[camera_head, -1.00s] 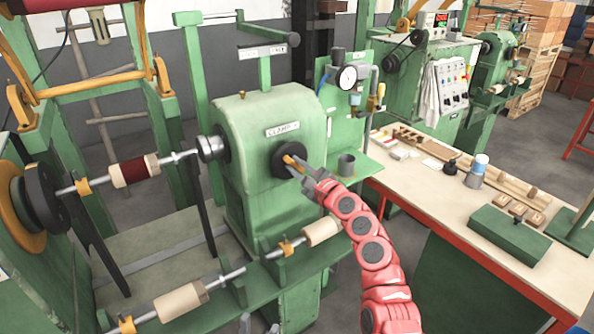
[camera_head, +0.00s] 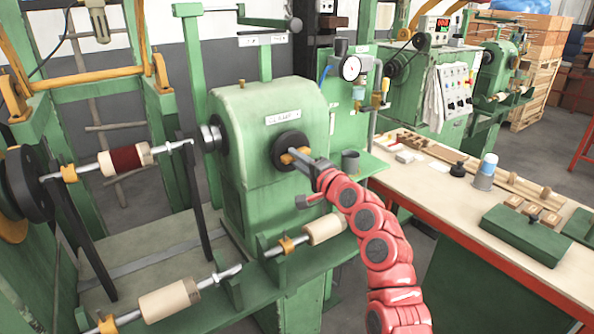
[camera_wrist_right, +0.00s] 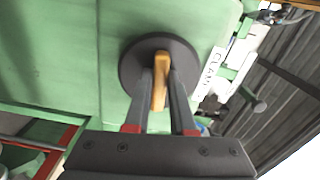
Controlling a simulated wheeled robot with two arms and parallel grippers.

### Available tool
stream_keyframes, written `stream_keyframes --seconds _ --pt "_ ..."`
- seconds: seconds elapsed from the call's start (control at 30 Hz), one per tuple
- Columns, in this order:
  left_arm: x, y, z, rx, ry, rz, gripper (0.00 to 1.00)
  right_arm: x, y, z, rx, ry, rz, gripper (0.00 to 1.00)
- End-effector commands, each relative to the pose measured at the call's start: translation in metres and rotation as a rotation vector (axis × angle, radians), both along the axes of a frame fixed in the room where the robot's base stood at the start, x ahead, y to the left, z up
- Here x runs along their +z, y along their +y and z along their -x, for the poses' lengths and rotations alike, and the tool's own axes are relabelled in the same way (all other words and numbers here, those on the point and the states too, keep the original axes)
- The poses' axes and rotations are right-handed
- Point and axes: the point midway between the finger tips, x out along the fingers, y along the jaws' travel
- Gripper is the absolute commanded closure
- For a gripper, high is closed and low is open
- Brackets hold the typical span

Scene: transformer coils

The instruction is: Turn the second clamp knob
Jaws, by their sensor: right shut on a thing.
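The clamp knob is a black disc (camera_head: 290,139) with an orange bar handle (camera_head: 287,158), on the front face of the green machine housing (camera_head: 240,115) under a white "CLAMP" label (camera_head: 283,117). In the right wrist view the black disc (camera_wrist_right: 184,56) fills the middle, with the orange handle (camera_wrist_right: 159,82) standing out from it. My right gripper (camera_head: 299,157) is shut on that handle, one finger on each side; the fingers also show in the right wrist view (camera_wrist_right: 160,92). They hide part of the handle and disc. My left gripper is not in view.
A shaft with a dark red coil (camera_head: 125,158) runs left of the housing, near its metal chuck (camera_head: 209,138). Cream coils (camera_head: 168,300) sit on a lower shaft in front. A workbench (camera_head: 430,185) with tools and a green box (camera_head: 524,236) stands at right.

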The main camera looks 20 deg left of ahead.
Motion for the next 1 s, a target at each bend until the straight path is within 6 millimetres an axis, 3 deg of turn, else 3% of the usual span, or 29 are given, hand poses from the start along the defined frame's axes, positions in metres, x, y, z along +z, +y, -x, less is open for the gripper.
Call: stream_keyframes --seconds 0.03,0.4,1.0 --pt "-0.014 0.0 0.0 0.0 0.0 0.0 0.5 -0.008 0.0 0.0 0.001 -0.035 0.028 1.0" --pt "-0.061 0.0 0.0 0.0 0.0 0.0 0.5 -0.011 -0.001 -0.001 -0.001 -0.312 0.244 1.0" --pt "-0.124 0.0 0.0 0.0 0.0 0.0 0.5 -0.013 -0.002 -0.003 0.003 -0.759 0.594 1.0"
